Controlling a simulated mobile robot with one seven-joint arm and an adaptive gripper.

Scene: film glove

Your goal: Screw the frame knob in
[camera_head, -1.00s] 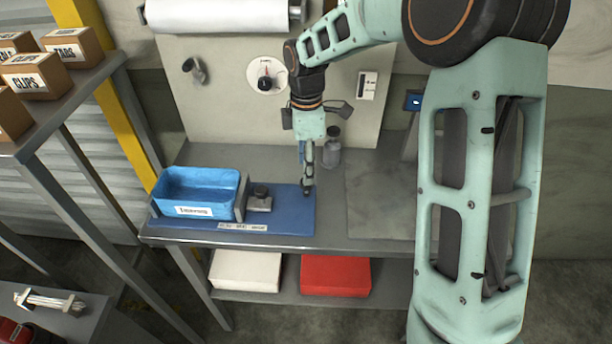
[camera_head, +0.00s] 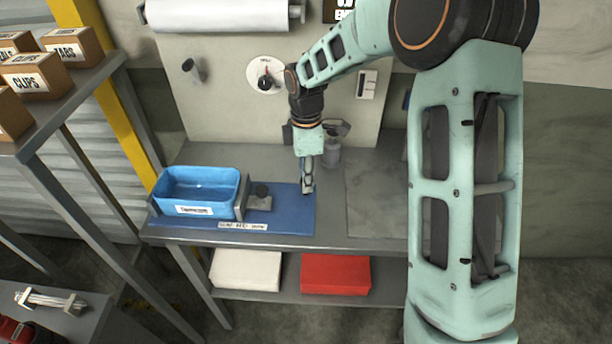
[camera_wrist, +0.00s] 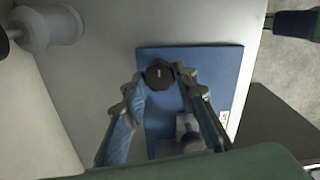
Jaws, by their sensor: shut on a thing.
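My gripper (camera_wrist: 160,76) is shut on a dark many-sided knob (camera_wrist: 159,71) with a small pale mark on top, one finger on each side. In the head view my gripper (camera_head: 307,188) points down at the right part of the blue mat (camera_head: 293,217); the held knob is mostly hidden there. I cannot tell whether the knob touches the mat. A grey block with a second dark knob (camera_head: 261,190) stands on the mat, left of my gripper. It also shows in the wrist view (camera_wrist: 190,132), between my fingers lower down.
A blue bin (camera_head: 197,209) stands at the mat's left, beside a grey bracket. A grey bottle (camera_head: 332,153) stands behind my gripper. A grey plate (camera_head: 377,200) lies to the right. White (camera_head: 245,271) and red (camera_head: 335,275) boxes are on the lower shelf.

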